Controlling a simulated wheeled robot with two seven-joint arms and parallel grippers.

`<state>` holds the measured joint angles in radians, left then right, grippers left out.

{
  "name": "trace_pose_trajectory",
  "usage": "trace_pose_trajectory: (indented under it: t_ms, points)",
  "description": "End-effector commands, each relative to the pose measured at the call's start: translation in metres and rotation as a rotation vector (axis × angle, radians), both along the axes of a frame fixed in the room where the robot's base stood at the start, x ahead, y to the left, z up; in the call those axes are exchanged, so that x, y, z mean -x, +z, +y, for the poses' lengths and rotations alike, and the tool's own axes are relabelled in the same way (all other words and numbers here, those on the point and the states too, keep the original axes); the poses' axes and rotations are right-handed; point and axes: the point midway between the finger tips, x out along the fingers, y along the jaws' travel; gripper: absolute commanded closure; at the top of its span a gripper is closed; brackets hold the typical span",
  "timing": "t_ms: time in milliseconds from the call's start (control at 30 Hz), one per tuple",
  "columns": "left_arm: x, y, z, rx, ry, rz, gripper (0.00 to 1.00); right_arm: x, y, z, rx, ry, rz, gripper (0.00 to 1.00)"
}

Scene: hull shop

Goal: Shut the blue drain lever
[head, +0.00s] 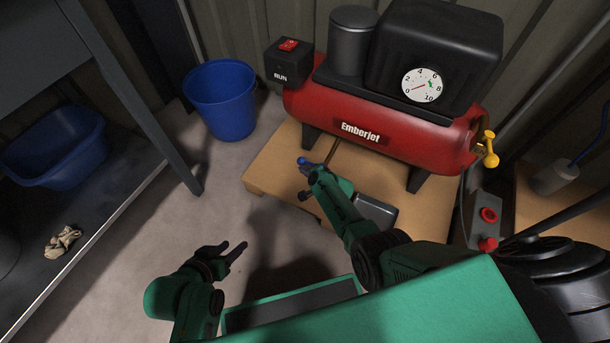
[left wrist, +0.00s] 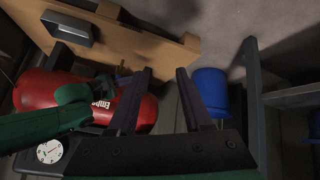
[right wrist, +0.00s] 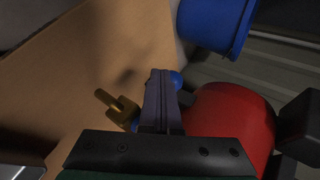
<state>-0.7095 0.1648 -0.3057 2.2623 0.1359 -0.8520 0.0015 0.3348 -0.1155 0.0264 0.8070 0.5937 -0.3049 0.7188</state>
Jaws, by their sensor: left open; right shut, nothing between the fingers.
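The blue drain lever (head: 303,161) shows as a small blue end below the left part of the red compressor tank (head: 390,135). In the right wrist view its round blue tip (right wrist: 176,78) is just beyond and beside my fingertips; I cannot tell whether they touch. A brass fitting (right wrist: 120,108) is on the other side of the fingers, which hide the middle of the lever. My right gripper (head: 311,174) is shut and empty at the lever. My left gripper (head: 238,250) is open and empty, low over the floor, well away from the lever.
The compressor stands on a tan wooden board (head: 265,170). A blue bucket (head: 220,98) stands at the back left. A shelf (head: 110,190) with a blue basin (head: 55,150) is at left. A yellow valve (head: 488,150) is on the tank's right end.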

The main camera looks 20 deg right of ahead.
Motion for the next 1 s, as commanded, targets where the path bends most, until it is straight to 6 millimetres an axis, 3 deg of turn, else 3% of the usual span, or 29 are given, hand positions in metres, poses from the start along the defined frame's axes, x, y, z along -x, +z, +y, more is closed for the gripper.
trace_pose_trajectory:
  t_ms: [400, 1000]
  points:
    - [-0.0027, -0.0055, -0.0109, 0.043, 0.003, -0.055, 0.50, -0.0095, 0.0004, 0.0000, 0.000, 0.001, -0.001, 1.00]
    - [-0.0025, -0.0050, -0.0114, 0.044, 0.002, -0.056, 0.50, -0.0073, -0.0008, 0.0015, -0.001, 0.001, 0.000, 1.00]
